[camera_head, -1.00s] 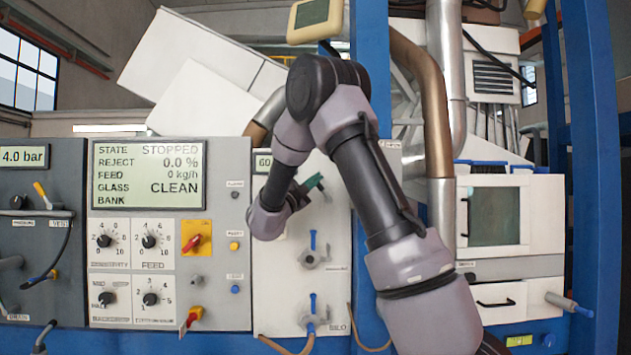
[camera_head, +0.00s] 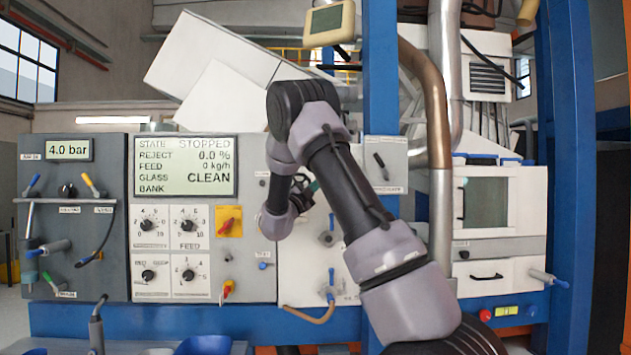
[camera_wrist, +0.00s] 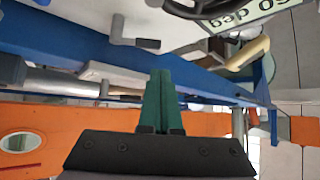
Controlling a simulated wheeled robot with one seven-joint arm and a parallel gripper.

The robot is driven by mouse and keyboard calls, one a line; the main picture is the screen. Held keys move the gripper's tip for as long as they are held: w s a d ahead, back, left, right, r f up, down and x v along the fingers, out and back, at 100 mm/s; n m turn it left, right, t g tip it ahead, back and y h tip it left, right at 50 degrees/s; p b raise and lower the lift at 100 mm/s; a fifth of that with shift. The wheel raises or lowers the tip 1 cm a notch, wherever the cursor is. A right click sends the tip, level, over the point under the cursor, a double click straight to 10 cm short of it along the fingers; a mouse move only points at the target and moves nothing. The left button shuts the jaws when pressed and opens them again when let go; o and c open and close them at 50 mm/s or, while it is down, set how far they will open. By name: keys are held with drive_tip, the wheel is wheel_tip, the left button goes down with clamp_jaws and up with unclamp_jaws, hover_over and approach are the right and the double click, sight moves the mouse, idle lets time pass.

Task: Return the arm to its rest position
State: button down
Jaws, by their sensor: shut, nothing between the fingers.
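My arm rises from the lower right of the head view, bends at a dark elbow, and folds down in front of the grey and white panels. My gripper shows in the wrist view (camera_wrist: 160,98) as two green fingers pressed together, with nothing between them. In the head view the gripper is mostly hidden behind my forearm; only a bit of green shows there. In the wrist view the fingers appear in front of a blue beam (camera_wrist: 90,45) and an orange band (camera_wrist: 60,112); I cannot tell the gap to them.
The control panel (camera_head: 120,215) with a display (camera_head: 185,166), knobs and switches stands left of my arm. A blue post (camera_head: 380,70) rises behind the arm. A white cabinet (camera_head: 500,250) with a window is at right. Blue bins (camera_head: 204,345) sit low at left.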

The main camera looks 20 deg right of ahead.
drive_tip(key=shift+a, duration=0.15)
drive_tip(key=shift+s, duration=0.1)
idle(0.3)
drive_tip(key=s+a+r+n+t+y, duration=0.2)
drive_tip(key=s+a+n+y, duration=0.3)
drive_tip(key=y, duration=0.4)
drive_tip(key=s+a+r+n+t+y, duration=0.1)
drive_tip(key=s+a+n+y, duration=0.2)
drive_tip(key=s+n+y, duration=0.55)
drive_tip(key=s+a+f+n+g+y, duration=0.1)
drive_tip(key=s+a+f+n+g, duration=0.1)
drive_tip(key=s, duration=0.6)
drive_tip(key=s+a+f+n+g+y, duration=0.2)
drive_tip(key=s+f, duration=0.3)
drive_tip(key=s, duration=0.4)
drive_tip(key=s+a+f+n+g+y, duration=0.2)
drive_tip(key=s+f+n+g, duration=0.1)
drive_tip(key=s, duration=0.6)
drive_tip(key=shift+s+a+f+g, duration=0.25)
drive_tip(key=shift+a+f+g, duration=0.05)
drive_tip(key=shift+f+g, duration=0.1)
